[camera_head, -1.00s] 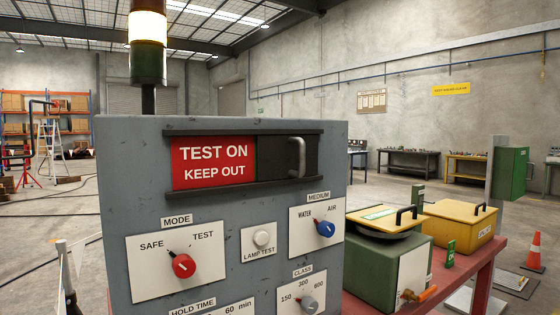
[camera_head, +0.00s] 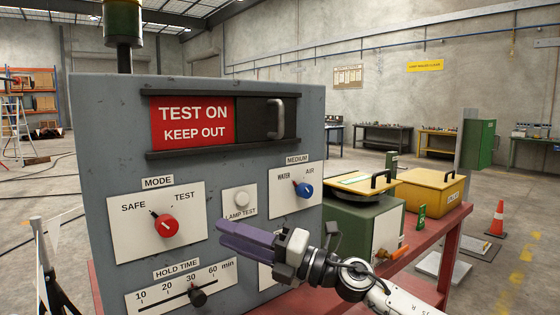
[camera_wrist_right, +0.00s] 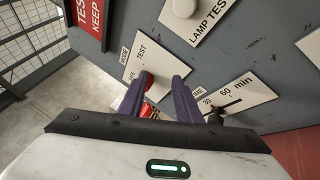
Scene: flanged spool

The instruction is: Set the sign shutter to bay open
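The sign shutter (camera_head: 255,120) is a dark plate with a grey bow handle (camera_head: 277,118). It sits at the right end of its rails on the grey control box, and the red "TEST ON KEEP OUT" face (camera_head: 193,122) shows at left. A corner of that face is also in the right wrist view (camera_wrist_right: 92,18). My right gripper (camera_head: 224,232) is in front of the box, below the shutter, over the lower panel. In the right wrist view its two purple fingers (camera_wrist_right: 160,82) are apart, with nothing held between them. My left gripper is out of view.
The box front carries the red MODE knob (camera_head: 165,226), the LAMP TEST button (camera_head: 240,199), the blue MEDIUM knob (camera_head: 304,190) and the HOLD TIME slider (camera_head: 198,296). My right arm hides the CLASS panel. A green case (camera_head: 350,225) stands right of the box on the red bench.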

